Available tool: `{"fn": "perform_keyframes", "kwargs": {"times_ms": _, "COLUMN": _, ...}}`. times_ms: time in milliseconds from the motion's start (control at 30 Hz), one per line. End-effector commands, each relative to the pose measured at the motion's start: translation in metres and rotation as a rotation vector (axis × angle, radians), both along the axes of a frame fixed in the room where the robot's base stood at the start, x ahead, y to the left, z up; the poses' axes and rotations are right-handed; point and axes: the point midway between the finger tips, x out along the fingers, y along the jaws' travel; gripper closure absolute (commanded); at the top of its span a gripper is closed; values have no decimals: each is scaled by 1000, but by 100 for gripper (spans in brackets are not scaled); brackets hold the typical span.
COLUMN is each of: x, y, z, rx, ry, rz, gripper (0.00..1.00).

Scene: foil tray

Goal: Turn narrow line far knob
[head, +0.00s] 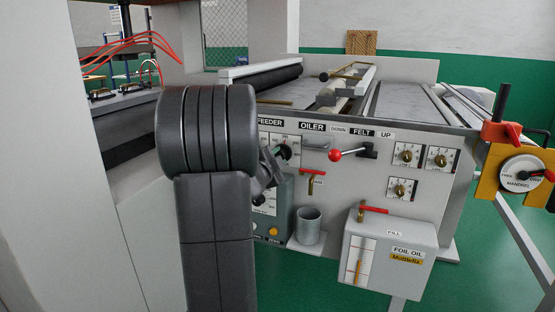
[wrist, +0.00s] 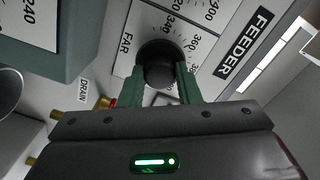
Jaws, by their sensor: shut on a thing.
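The far knob (wrist: 158,72) is a round black knob on a white dial plate with numbers, marked FAR, below the FEEDER label (head: 270,122). My gripper (wrist: 159,82) has its two green fingers on either side of the knob, shut on it, in the wrist view. The scale beside the knob shows 320, 340 and 360. In the head view my dark arm stands in front of the panel's left part and hides much of the gripper; the dial area shows just right of it. The knob's pointer cannot be made out.
A green-grey box (wrist: 55,40) with its own scale stands close beside the gripper. A metal cup (head: 309,226), a red-handled valve (head: 312,172), a red-balled lever (head: 336,155) and the foil oil tank (head: 388,250) are to the right.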

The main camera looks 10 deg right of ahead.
Motion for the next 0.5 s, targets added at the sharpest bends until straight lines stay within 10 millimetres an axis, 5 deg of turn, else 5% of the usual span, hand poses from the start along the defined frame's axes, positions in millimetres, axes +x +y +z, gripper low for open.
{"fn": "perform_keyframes", "kwargs": {"times_ms": 100, "x": 0, "y": 0, "z": -1, "rx": 0, "ry": 2, "rz": -1, "gripper": 93}}
{"fn": "perform_keyframes", "kwargs": {"times_ms": 133, "x": 0, "y": 0, "z": -1, "rx": 0, "ry": 2, "rz": -1, "gripper": 66}}
{"fn": "perform_keyframes", "kwargs": {"times_ms": 233, "x": 0, "y": 0, "z": -1, "rx": 0, "ry": 1, "rz": 0, "gripper": 48}}
{"fn": "perform_keyframes", "kwargs": {"times_ms": 500, "x": -1, "y": 0, "z": 0, "rx": -1, "ry": 1, "rz": 0, "gripper": 48}}
